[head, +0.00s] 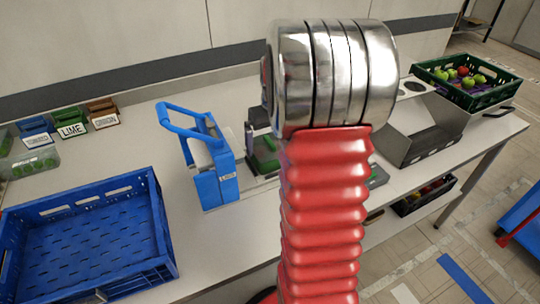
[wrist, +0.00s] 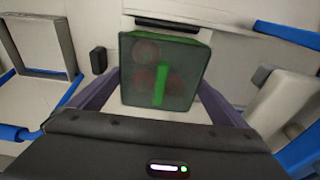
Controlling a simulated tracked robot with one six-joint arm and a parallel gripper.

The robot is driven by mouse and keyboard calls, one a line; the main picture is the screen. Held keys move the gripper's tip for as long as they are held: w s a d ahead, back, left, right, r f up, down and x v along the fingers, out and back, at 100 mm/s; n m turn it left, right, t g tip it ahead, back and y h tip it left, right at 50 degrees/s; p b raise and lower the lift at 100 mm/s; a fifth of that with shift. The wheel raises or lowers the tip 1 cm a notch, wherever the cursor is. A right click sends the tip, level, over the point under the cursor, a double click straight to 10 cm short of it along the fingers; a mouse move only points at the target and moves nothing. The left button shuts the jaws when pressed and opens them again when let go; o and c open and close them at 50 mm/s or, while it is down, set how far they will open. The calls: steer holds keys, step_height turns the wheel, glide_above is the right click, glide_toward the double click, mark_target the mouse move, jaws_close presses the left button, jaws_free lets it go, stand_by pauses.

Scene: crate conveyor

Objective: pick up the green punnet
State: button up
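The green punnet (wrist: 163,70) fills the middle of the wrist view, with reddish round items and a bright green strip showing through its top. My gripper (wrist: 163,88) has one dark purplish finger along each side of it, with no gap seen between the fingers and its sides. In the head view my gripper (head: 250,140) is largely hidden behind my arm. Dark green parts of the punnet (head: 265,145) show beside the finger there. Whether it rests on something or hangs clear is hard to tell.
A large empty blue crate (head: 150,200) is at front left. Small labelled bins (head: 70,124) and a clear punnet (head: 36,163) are behind it. A green crate (head: 490,98) of fruit is far right.

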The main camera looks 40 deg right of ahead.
steer(key=c, duration=0.5)
steer(key=shift+r, duration=0.1)
steer(key=shift+c, duration=0.2)
step_height(320, 180, up, 10)
steer(key=shift+f, duration=0.1)
stand_by(0.6)
